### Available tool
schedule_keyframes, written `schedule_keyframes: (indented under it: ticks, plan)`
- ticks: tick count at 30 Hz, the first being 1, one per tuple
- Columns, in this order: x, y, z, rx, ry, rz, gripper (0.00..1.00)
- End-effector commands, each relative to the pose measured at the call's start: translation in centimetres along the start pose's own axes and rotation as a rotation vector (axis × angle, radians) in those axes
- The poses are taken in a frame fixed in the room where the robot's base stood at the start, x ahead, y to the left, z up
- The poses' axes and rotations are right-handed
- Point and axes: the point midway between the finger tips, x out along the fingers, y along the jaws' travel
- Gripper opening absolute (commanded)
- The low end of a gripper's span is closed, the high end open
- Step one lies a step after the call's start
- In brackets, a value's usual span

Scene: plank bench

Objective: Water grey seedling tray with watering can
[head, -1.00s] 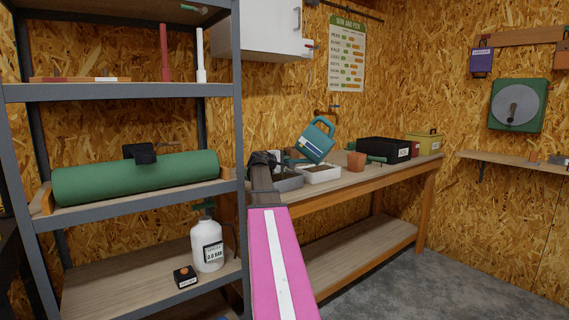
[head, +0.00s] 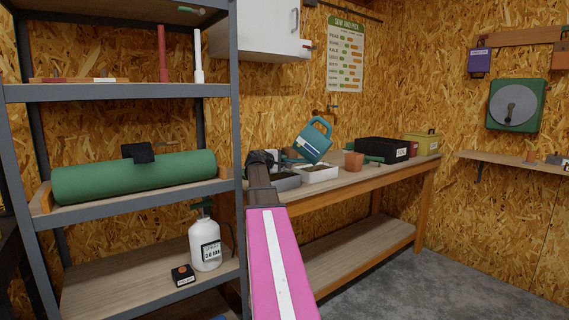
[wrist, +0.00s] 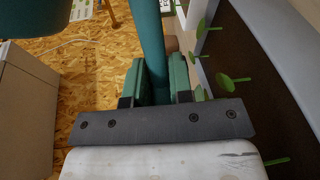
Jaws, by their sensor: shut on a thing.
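A teal watering can (head: 314,142) with a pale label is held in the air above the seedling trays, strongly tilted. Its spout reaches left, low over the trays; no water stream can be made out. The grey seedling tray (head: 286,184) stands at the bench's left end, partly hidden by my arm. A white tray (head: 321,176) sits just right of it. In the wrist view my gripper (wrist: 157,88) is shut on a teal bar of the can (wrist: 152,45). Beside it at right are dark soil and green seedlings (wrist: 238,80) in a tray.
A terracotta pot (head: 354,161), a black box (head: 382,151) and a yellow-green box (head: 428,145) stand further right on the bench (head: 385,175). A metal shelf rack (head: 237,120) rises close to the left of my arm. The floor at right is clear.

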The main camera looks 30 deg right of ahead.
Motion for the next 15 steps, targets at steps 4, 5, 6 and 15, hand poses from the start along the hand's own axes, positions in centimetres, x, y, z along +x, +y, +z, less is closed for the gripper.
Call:
schedule_keyframes:
  ticks: [4, 5, 6, 15]
  plan:
    - [-0.1, 0.6, -0.8, 0.035, 0.007, -0.006, 0.00]
    - [-0.1, 0.7, -0.8, 0.048, 0.010, -0.010, 0.00]
    - [-0.2, 1.0, -0.7, 0.071, 0.014, -0.015, 0.00]
    - [-0.7, 3.6, -0.4, 0.340, 0.068, -0.078, 0.00]
